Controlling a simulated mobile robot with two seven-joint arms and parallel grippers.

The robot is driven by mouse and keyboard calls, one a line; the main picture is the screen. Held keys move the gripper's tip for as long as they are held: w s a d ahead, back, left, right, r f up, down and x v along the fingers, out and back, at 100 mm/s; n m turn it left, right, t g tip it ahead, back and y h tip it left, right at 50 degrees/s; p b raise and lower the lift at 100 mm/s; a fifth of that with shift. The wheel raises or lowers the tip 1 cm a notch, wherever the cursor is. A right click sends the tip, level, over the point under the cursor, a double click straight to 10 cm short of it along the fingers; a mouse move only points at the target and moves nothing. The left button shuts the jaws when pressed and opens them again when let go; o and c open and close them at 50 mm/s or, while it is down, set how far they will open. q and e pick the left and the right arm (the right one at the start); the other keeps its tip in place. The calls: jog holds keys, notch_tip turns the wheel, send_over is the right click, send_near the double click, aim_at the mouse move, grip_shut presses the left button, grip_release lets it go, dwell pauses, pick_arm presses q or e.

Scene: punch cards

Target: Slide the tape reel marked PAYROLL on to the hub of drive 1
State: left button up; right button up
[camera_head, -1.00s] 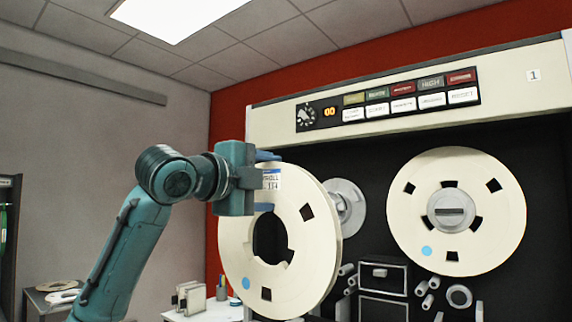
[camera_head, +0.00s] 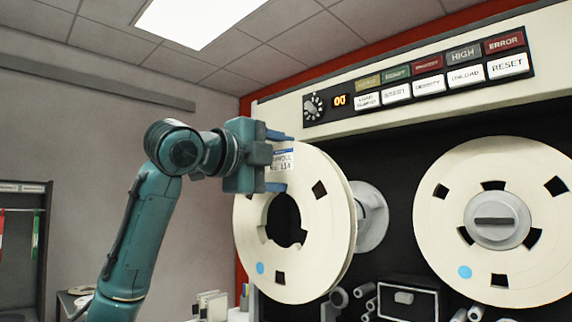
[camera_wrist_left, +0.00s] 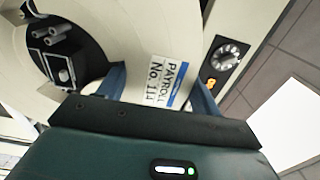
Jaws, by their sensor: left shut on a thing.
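The cream tape reel (camera_head: 330,240) stands upright in the head view, with a large central hole, dark slots and a blue dot. My right gripper is not in view.
A second cream reel (camera_head: 450,215) sits on the right hub of the drive. The control panel (camera_head: 420,78) with buttons and a dial runs above. A white table (camera_head: 238,314) stands at lower left.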

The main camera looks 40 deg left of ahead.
pick_arm(q)
jog(key=shift+w+d+r, duration=0.1)
jog(key=shift+w, duration=0.55)
jog(key=w+p, duration=0.1)
jog(key=w, duration=0.9)
jog(key=shift+w+d+p, duration=0.2)
jog(key=shift+d+p, duration=0.2)
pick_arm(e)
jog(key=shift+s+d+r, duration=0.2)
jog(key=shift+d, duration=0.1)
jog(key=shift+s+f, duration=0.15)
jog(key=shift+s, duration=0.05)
pick_arm(q)
jog(key=shift+p, duration=0.35)
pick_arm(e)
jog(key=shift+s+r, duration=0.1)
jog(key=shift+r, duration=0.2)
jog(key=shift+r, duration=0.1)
pick_arm(q)
jog(key=shift+p, duration=0.3)
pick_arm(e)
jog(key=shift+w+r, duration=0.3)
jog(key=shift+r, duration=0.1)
